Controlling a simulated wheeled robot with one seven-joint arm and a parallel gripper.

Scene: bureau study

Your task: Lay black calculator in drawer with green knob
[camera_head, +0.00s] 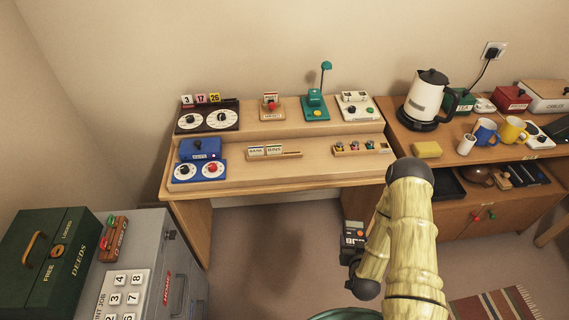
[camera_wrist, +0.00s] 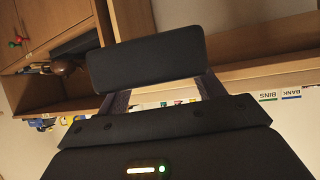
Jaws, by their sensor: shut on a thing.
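The black calculator (camera_head: 354,236) is held in my gripper (camera_head: 355,258), in front of the desk and above the floor in the head view. In the wrist view it is a dark slab (camera_wrist: 146,60) between the two fingers, its keys turned away. The green knob (camera_head: 491,214) is on the low wooden front of the right cabinet, beside a red knob (camera_head: 476,218). That front looks shut. The green knob also shows at the upper left in the wrist view (camera_wrist: 19,38). My gripper is left of the knobs and apart from them.
The desk (camera_head: 325,183) stands behind my gripper with several small items on it. The cabinet top holds a kettle (camera_head: 426,100) and mugs (camera_head: 485,132). An open shelf below it holds a dark tray (camera_head: 446,184). A grey case (camera_head: 150,238) stands left. Floor before the desk is clear.

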